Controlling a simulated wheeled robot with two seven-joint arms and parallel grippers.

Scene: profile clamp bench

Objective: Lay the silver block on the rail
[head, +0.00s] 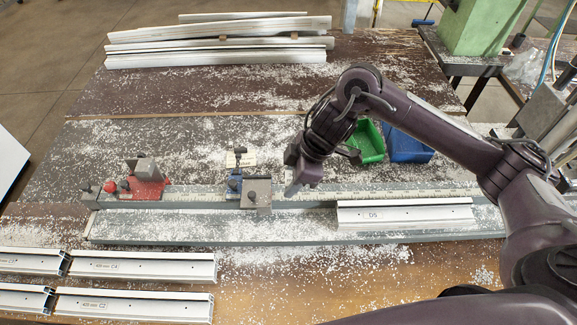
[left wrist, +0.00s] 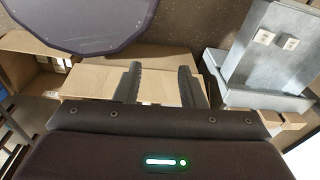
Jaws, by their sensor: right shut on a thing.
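My right gripper (head: 302,176) points down over the rail (head: 400,193), just right of the blue clamp. It is shut on a small grey piece, which I take to be the silver block (head: 292,188); the fingers hide most of it. The piece is low over the rail; I cannot tell whether it touches. A grey metal block (head: 257,192) sits on the rail at the blue clamp (head: 234,183), left of the gripper. My left gripper (left wrist: 157,85) shows in the left wrist view, open and empty, away from the bench.
A red clamp (head: 147,187) stands at the rail's left end. A white profile marked D5 (head: 405,214) lies along the rail's right front. Green (head: 368,142) and blue bins (head: 405,146) stand behind. More profiles lie front left and at the back. Cardboard boxes (left wrist: 95,88) lie beyond my left gripper.

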